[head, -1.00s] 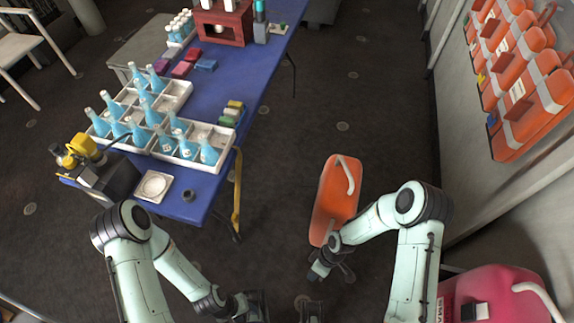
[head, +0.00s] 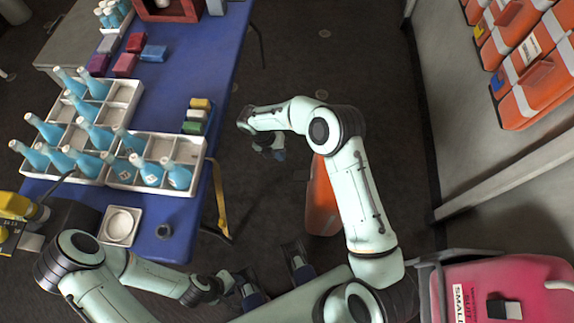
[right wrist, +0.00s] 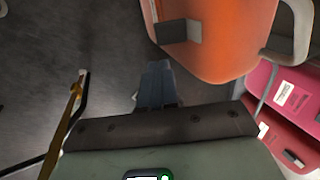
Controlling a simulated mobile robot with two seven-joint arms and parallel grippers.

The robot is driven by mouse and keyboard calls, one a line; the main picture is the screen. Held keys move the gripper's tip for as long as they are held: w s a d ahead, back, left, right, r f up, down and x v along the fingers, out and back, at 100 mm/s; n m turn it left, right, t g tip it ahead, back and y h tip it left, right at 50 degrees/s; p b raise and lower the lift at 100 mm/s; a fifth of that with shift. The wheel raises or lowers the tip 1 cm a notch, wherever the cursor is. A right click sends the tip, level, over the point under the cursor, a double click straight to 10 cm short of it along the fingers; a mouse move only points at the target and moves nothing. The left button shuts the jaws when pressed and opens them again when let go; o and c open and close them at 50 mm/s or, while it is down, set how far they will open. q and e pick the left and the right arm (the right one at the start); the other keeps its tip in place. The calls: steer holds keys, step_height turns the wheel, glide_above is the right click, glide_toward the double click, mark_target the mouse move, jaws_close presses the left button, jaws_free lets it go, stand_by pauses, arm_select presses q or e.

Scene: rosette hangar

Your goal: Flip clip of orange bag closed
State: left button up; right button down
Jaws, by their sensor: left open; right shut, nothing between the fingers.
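The orange bag (head: 321,205) stands on the floor, partly hidden behind my right arm in the head view. In the right wrist view the orange bag (right wrist: 225,40) fills the upper middle, with a white handle at its right. A grey clip (right wrist: 173,32) with a flap shows on its near left edge; its exact angle is hard to tell. My right gripper (head: 275,150) is shut and empty, to the upper left of the bag. In the right wrist view its fingertips (right wrist: 157,68) are together, just below the clip, apparently apart from it. My left gripper (head: 270,268) is open and empty at the bottom middle.
A blue table (head: 185,235) with white crates (head: 190,150) of blue bottles stands at left, a yellow strap (head: 219,205) hanging at its edge. A pink case (head: 500,275) is at lower right. Orange cases (head: 540,90) line the right wall. Dark floor is open between.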

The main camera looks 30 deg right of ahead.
mark_target(296, 175)
arm_select(q)
steer(key=shift+s, duration=0.15)
arm_select(e)
steer(key=shift+s, duration=0.2)
steer(key=b+x, duration=0.1)
steer(key=x, duration=1.3)
arm_select(q)
steer(key=shift+w+f, duration=0.25)
steer(key=shift+f, duration=0.2)
steer(key=shift+f, duration=0.1)
